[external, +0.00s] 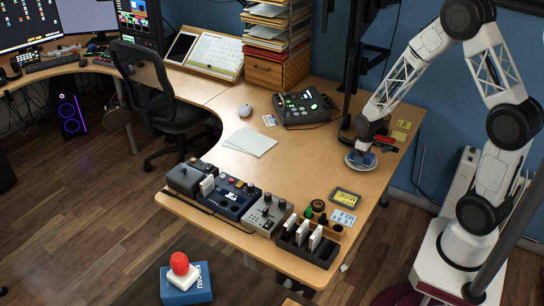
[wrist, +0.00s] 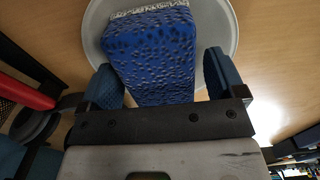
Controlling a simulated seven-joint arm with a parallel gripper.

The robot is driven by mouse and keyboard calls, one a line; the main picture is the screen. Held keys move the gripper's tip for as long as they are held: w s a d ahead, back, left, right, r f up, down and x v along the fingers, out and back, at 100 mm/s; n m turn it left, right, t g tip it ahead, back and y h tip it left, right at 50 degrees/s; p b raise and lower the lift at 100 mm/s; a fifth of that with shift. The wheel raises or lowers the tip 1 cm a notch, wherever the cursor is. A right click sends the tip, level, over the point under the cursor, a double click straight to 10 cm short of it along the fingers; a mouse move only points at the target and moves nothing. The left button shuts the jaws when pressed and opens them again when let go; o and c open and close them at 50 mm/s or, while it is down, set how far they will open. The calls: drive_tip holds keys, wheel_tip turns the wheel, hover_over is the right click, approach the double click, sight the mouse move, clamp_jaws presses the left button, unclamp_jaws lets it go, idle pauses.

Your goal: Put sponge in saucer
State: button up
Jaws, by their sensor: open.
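A blue sponge (wrist: 152,50) with a pale strip at its far end fills the middle of the wrist view. It lies over a light grey-white saucer (wrist: 226,28), within the saucer's rim in that view. The saucer (external: 350,163) also shows on the desk in the external view, with the blue sponge (external: 365,160) at it. My gripper (wrist: 172,75) is open, with one blue finger pad on each side of the sponge's near part. A gap shows beside the sponge on the right. The sponge's underside is hidden, so I cannot tell how fully it rests on the saucer.
A red-handled item (wrist: 22,92) lies left of the saucer in the wrist view. A dark stand pole (external: 352,60) rises behind the saucer. A black desk phone-like device (external: 303,107) stands to the left. Clear desk (external: 310,160) lies left of the saucer.

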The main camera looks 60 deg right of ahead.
drive_tip(key=shift+r, duration=0.15)
wheel_tip(320, 180, up, 12)
idle(0.8)
idle(0.6)
drive_tip(key=s+a+r+t, duration=0.1)
drive_tip(key=s+a+r, duration=0.3)
drive_tip(key=a+r, duration=0.3)
drive_tip(key=s+a+r, duration=0.5)
drive_tip(key=r, duration=0.3)
drive_tip(key=s+a+r, duration=0.4)
drive_tip(key=s, duration=0.3)
drive_tip(key=s+a+r+t, duration=0.1)
drive_tip(key=s+a+r, duration=0.3)
drive_tip(key=s, duration=0.3)
drive_tip(key=shift+s+a+r+t, duration=0.15)
drive_tip(key=shift+s+a+t, duration=0.15)
drive_tip(key=shift+a, duration=0.25)
